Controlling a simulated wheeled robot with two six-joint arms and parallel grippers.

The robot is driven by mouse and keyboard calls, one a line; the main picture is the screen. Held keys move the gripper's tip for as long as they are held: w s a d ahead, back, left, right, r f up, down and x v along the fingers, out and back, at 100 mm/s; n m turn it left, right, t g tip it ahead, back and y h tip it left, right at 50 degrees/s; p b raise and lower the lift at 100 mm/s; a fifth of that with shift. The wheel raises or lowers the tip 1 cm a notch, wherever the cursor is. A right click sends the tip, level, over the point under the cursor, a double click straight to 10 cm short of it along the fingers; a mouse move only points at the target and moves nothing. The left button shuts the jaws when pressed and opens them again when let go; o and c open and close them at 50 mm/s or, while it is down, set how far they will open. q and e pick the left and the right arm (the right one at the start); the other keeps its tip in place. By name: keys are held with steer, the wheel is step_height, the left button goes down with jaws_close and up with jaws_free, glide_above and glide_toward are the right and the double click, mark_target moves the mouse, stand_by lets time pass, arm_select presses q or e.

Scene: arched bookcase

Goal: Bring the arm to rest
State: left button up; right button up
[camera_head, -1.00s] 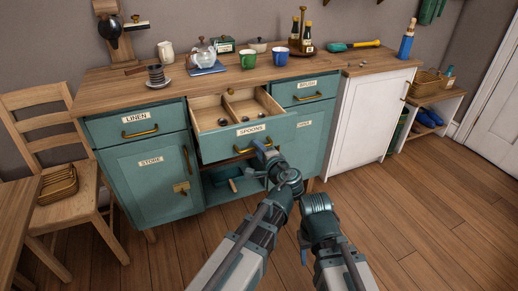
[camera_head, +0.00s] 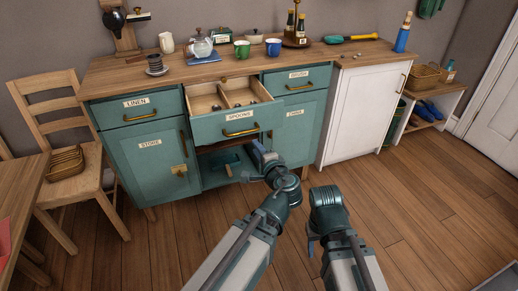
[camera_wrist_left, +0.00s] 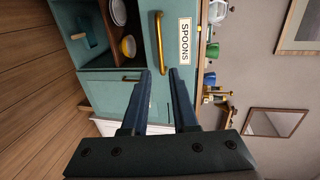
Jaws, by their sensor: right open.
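My left gripper (camera_head: 257,152) is in front of the teal cabinet, just below and right of the brass handle (camera_head: 240,132) of the SPOONS drawer (camera_head: 222,126). The drawer is pulled out, with small dark items inside. In the left wrist view my left gripper (camera_wrist_left: 161,72) has its two dark fingers apart with nothing between them. The handle (camera_wrist_left: 159,42) stands beyond the fingertips, apart from them. My right gripper (camera_head: 312,243) is low in front of the cabinet, mostly hidden by its own arm; its finger points down over the floor, with nothing seen in it.
The teal cabinet has an open shelf bay (camera_head: 222,168) below the drawer. Mugs, a teapot and bottles stand on the wooden top (camera_head: 110,80). A chair (camera_head: 75,180) and table (camera_head: 22,190) are at left. A white cabinet (camera_head: 360,115) stands right. The wooden floor (camera_head: 440,200) is clear.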

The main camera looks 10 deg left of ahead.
arm_select(q)
steer(key=s+d+f+n+g+h, duration=0.2)
steer(key=s+f+n+g, duration=0.4)
steer(key=f, duration=0.5)
steer(key=s+d+f+n+g+h, duration=0.1)
steer(key=s+d+f+g+h, duration=0.5)
steer(key=s+d, duration=0.45)
step_height(320, 180, up, 26)
steer(key=s+a+g+p, duration=0.1)
steer(key=s+p, duration=0.1)
steer(key=p, duration=2.4)
steer(key=shift+s+r+p, duration=0.15)
steer(key=shift+r+p, duration=0.05)
steer(key=shift+p, duration=0.15)
